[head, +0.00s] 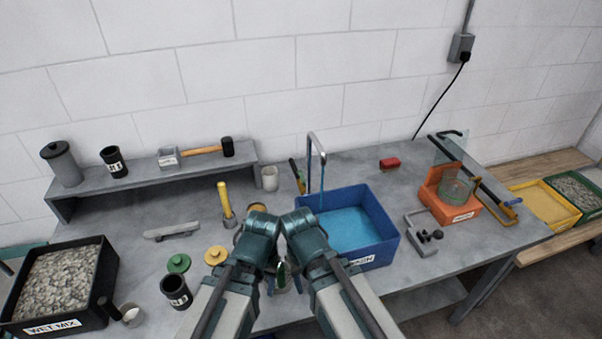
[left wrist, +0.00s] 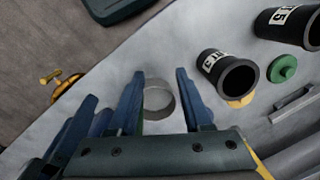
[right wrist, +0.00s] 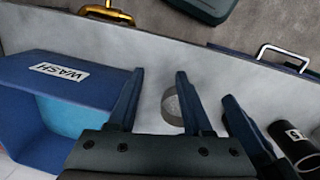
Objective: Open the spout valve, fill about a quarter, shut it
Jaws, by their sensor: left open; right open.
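My left gripper (head: 277,274) is open near the front edge of the bench. My right gripper (head: 293,273) is open close beside it. A small grey round cup or ring (left wrist: 158,103) shows beyond the left fingers in the left wrist view, and also in the right wrist view (right wrist: 173,108). Neither gripper holds it. A brass fitting with a knob (left wrist: 62,88) shows past the bench edge. I cannot tell which part is the spout valve.
A black wet mix tray (head: 108,270), black cup (head: 175,291) and green lid (head: 179,263) lie left. A raised shelf (head: 130,182) is behind. A grey clamp (head: 420,240) and orange box (head: 450,208) stand right of the tub.

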